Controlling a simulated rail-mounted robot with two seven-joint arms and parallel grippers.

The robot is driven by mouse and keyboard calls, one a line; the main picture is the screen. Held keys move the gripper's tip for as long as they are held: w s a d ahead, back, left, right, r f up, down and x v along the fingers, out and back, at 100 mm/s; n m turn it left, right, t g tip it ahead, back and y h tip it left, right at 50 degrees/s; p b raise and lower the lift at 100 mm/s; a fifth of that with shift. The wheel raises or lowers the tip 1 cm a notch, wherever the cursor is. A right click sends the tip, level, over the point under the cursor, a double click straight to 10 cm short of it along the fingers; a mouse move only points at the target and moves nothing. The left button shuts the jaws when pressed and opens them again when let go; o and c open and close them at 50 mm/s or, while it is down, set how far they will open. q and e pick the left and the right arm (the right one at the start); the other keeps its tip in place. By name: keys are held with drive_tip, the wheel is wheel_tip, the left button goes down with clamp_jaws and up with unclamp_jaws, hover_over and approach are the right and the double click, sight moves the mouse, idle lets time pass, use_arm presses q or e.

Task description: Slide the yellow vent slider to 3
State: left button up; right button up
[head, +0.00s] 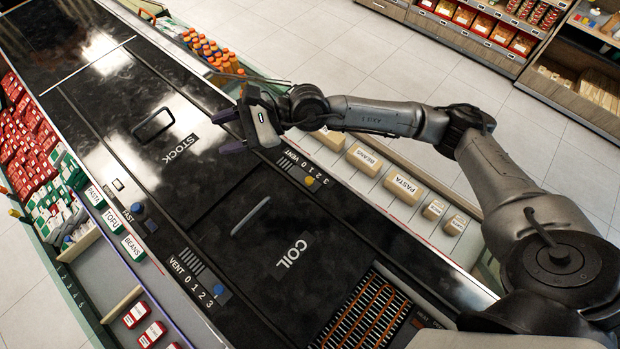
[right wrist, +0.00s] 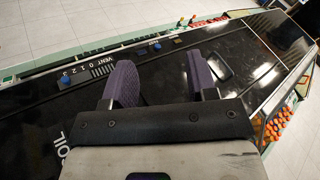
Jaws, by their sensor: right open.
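The yellow vent slider (head: 310,181) is a small yellow knob on the right-hand VENT scale (head: 304,167) of the black counter in the head view. It sits at the higher-number end of the striped track; I cannot tell its exact number. My right gripper (head: 227,131) is open and empty, up and left of that scale, over the STOCK panel and clear of the slider. Its two purple fingers (right wrist: 160,85) are apart with nothing between them in the right wrist view. The yellow slider does not show there. My left gripper is not in view.
A second VENT scale with a blue slider (head: 219,291) lies along the left side. Orange-capped bottles (head: 207,48) stand at the top edge. Labelled boxes (head: 363,158) line the right ledge. A raised handle (head: 250,216) is on the COIL panel; orange heating coils (head: 365,315) are below.

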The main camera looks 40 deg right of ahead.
drive_tip(key=s+d+f+n+g+h, duration=0.2)
drive_tip(key=d+f+n+g+h, duration=0.25)
drive_tip(key=f+n+h, duration=0.4)
drive_tip(key=n+g+h, duration=0.4)
drive_tip(key=n+h, duration=0.1)
drive_tip(key=n, duration=0.2)
approach(309, 179)
drive_tip(key=shift+t, duration=0.25)
drive_tip(key=f+b, duration=0.1)
drive_tip(key=f, duration=0.1)
drive_tip(key=f+b, duration=0.1)
drive_tip(key=f, duration=0.2)
drive_tip(key=f+b, duration=0.2)
drive_tip(key=shift+s+a+f, duration=0.1)
drive_tip(key=shift+s+f, duration=0.15)
drive_tip(key=shift+f, duration=0.15)
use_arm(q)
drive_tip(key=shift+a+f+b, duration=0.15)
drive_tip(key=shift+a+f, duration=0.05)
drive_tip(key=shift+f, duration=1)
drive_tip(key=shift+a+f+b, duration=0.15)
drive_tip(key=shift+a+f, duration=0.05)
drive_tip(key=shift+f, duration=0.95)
use_arm(e)
drive_tip(key=shift+f, duration=0.7)
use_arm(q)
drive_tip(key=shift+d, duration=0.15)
use_arm(e)
clamp_jaws()
